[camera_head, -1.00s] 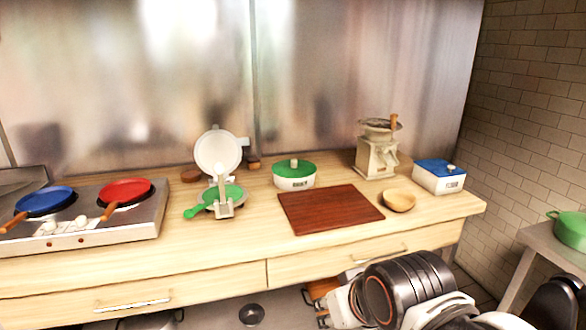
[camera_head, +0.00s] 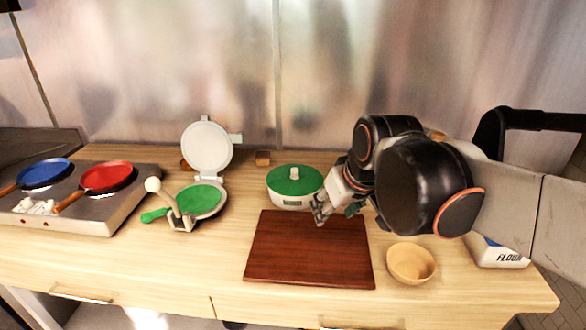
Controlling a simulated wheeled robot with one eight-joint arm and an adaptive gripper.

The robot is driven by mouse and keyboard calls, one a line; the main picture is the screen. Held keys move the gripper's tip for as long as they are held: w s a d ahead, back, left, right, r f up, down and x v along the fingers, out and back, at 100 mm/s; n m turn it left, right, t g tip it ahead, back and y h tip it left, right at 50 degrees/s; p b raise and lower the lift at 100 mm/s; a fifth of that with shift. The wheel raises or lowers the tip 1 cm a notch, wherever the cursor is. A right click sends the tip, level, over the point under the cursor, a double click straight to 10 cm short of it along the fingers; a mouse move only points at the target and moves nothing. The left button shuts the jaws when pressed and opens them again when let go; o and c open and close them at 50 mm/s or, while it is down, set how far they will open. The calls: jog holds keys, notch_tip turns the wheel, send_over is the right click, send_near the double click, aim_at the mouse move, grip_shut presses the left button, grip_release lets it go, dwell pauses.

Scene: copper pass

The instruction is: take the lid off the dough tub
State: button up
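The dough tub (camera_head: 290,201) is a round white tub with a dark label on its front. It stands on the counter behind the cutting board. Its green lid (camera_head: 285,181) with a pale knob (camera_head: 294,172) sits on top. My gripper (camera_head: 322,215) is just right of and in front of the tub, over the back part of the board, pointing down. It appears apart from the knob. My arm hides part of the area behind it, and I cannot tell whether the fingers are open or shut.
A brown cutting board (camera_head: 290,262) lies in front of the tub, with a wooden bowl (camera_head: 411,264) to its right. A flour box (camera_head: 497,255) is partly behind my arm. An open press (camera_head: 207,150) with a green plate stands left, beside a stove with a blue pan (camera_head: 45,173) and red pan (camera_head: 107,177).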

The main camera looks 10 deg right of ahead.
jog(key=w+d+r+n+g+p, duration=0.1)
jog(key=w+r+p, duration=0.2)
jog(key=w, duration=0.5)
jog(key=w+r+n+p, duration=0.1)
jog(key=w+r+p, duration=0.15)
jog(key=w, duration=0.45)
jog(key=n+g+y+p, duration=0.1)
jog(key=n+p, duration=0.1)
jog(key=p, duration=0.4)
send_over(295, 169)
jog(key=s+d, duration=0.1)
jog(key=s, duration=0.1)
notch_tip(295, 169, down, 13)
jog(key=shift+w+d+r, duration=0.1)
jog(key=shift+d+r, duration=0.05)
jog(key=shift+s+a+b+x, duration=0.1)
jog(key=shift+b+x, duration=0.35)
jog(key=shift+x, duration=0.9)
jog(key=shift+s+a+b+x, duration=0.15)
jog(key=shift+b+x, duration=0.25)
jog(key=shift+x, duration=0.9)
grip_shut()
